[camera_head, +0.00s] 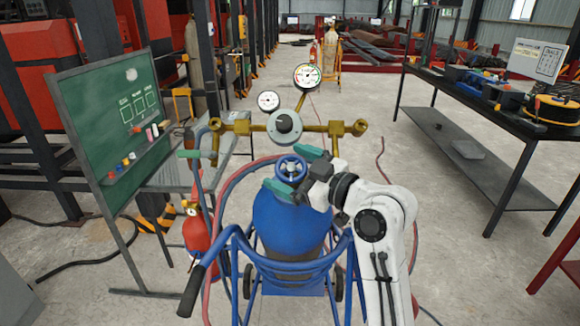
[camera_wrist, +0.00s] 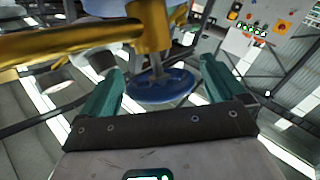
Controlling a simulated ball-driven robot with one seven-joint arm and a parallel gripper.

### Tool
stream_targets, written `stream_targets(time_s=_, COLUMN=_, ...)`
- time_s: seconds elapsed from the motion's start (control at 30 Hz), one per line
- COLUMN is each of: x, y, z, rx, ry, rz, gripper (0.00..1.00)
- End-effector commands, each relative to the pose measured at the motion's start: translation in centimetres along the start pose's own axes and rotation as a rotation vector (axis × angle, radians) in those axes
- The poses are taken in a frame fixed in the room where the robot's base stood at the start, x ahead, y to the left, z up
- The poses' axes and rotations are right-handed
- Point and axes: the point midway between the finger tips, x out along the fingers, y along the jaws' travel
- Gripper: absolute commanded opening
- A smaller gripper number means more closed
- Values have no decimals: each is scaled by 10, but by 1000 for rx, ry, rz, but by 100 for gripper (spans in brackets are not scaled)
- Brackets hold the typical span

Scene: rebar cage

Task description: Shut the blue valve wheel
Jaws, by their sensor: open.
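The blue valve wheel (camera_head: 291,168) sits on top of the blue gas cylinder (camera_head: 290,222), just below the brass pipework (camera_head: 251,127). My gripper (camera_head: 294,172) reaches in from the right and is open, with one teal finger on the far side of the wheel and one on the near side. In the wrist view the blue wheel (camera_wrist: 163,90) shows tilted between the two teal fingers (camera_wrist: 162,72), with a gap visible on each side. Its stem and a brass fitting (camera_wrist: 150,28) rise above it. I cannot tell whether either finger touches it.
Two round gauges (camera_head: 307,76) and a grey knob stand above the wheel. The blue cart (camera_head: 292,265) carries the cylinder, with red hoses around it. A green board (camera_head: 110,120) and a red extinguisher (camera_head: 199,236) stand left. A dark workbench (camera_head: 480,105) stands right.

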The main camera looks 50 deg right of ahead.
Motion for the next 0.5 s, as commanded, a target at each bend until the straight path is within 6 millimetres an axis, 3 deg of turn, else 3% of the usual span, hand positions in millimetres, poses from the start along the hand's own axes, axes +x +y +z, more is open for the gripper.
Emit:
stream_targets(time_s=0.33, x=4, y=0, z=0, rx=0, ry=1, rz=0, gripper=95)
stream_targets(time_s=0.5, x=3, y=0, z=0, rx=0, ry=1, rz=0, gripper=79)
